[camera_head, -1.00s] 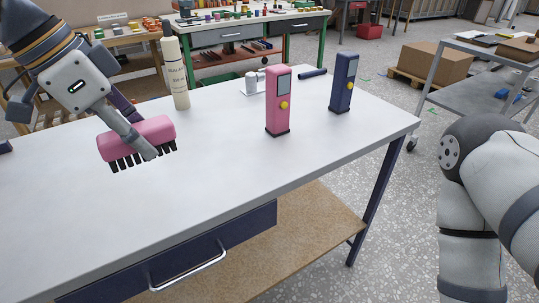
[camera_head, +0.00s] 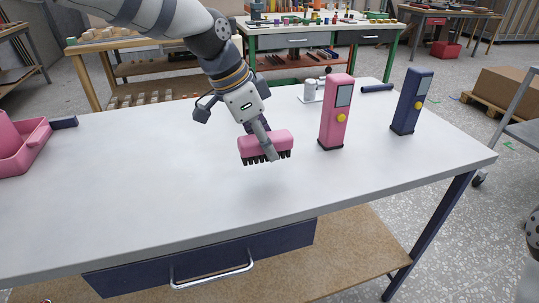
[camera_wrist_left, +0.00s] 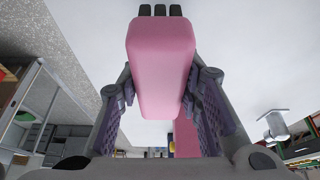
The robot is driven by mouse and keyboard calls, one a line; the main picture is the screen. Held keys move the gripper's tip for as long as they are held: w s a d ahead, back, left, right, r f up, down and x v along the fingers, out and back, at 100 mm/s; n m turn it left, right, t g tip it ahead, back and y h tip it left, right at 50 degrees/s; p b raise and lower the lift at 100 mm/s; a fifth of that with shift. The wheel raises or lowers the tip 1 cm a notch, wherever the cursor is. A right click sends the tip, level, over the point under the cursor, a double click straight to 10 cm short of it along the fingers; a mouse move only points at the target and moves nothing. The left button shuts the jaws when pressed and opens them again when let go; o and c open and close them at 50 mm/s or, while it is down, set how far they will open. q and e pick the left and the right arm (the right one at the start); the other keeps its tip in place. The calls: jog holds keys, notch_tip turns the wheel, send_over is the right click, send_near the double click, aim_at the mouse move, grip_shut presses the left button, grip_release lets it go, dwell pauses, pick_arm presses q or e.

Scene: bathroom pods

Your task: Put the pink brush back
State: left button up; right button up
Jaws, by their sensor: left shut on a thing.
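The pink brush (camera_head: 248,147) has a pink block body and black bristles that point down. My left gripper (camera_head: 268,150) is shut on it and holds it above the white table, left of the pink upright device. In the left wrist view the brush (camera_wrist_left: 160,60) sits between the two fingers (camera_wrist_left: 162,100), bristles at the top of the picture. A pink open tray or dustpan (camera_head: 30,150) stands at the table's left end, partly cut off. My right gripper is out of view.
A dark blue one (camera_head: 411,102) stands farther right. The white table's (camera_head: 150,180) left and front are clear.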

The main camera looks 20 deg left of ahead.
pick_arm(q)
jog(key=shift+a+x, duration=0.2)
jog(key=shift+x, duration=0.65)
jog(key=shift+a+x, duration=0.2)
jog(key=shift+x, duration=0.7)
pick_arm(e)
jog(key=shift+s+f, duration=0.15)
pick_arm(q)
jog(key=shift+f, duration=0.15)
jog(key=shift+f, duration=0.15)
jog(key=o, duration=1.1)
jog(key=p+v, duration=0.1)
jog(key=v, duration=1.1)
jog(key=shift+s, duration=0.15)
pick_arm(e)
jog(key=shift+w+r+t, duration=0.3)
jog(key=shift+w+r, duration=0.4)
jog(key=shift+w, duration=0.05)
